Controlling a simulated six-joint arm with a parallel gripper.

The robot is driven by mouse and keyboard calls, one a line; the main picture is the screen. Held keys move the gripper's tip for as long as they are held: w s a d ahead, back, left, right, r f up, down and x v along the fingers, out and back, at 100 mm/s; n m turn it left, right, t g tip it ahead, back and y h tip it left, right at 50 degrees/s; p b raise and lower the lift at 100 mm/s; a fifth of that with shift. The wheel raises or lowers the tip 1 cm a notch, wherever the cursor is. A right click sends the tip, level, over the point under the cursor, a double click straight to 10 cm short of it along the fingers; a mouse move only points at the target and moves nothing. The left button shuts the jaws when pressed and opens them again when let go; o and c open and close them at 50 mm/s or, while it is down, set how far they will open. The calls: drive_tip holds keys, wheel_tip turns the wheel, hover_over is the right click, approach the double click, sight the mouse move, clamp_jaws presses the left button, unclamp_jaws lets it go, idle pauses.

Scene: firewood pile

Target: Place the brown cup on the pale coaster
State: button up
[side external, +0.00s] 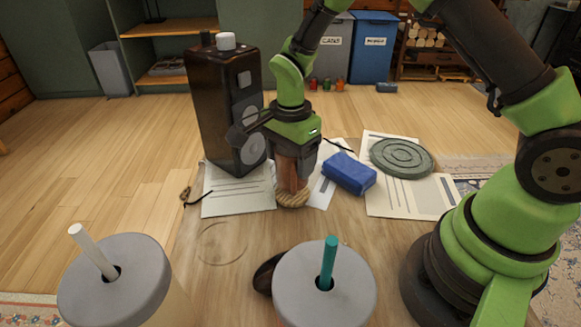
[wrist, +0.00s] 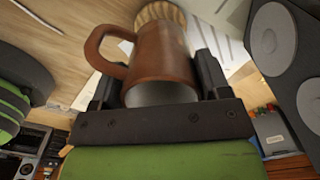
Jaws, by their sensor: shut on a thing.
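The brown cup (side external: 287,174) is upright in my gripper (side external: 296,160), directly above the pale woven coaster (side external: 291,201). The coaster lies on the wooden table, partly hidden by the cup. The cup's base looks very close to it or on it; I cannot tell if they touch. In the wrist view the cup (wrist: 163,58) sits between the two dark fingers of my gripper (wrist: 160,75), its handle to the left. The coaster's rim (wrist: 160,11) shows beyond the cup's base.
A tall dark speaker (side external: 228,112) stands close left of my gripper. A blue folded cloth (side external: 349,173) and a green round mat (side external: 402,156) lie to the right on papers (side external: 405,197). Two lidded tumblers with straws (side external: 113,285) (side external: 324,290) stand in front.

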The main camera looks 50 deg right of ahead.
drive_tip(key=shift+f, duration=1.2)
drive_tip(key=shift+f, duration=0.1)
drive_tip(key=o, duration=1.1)
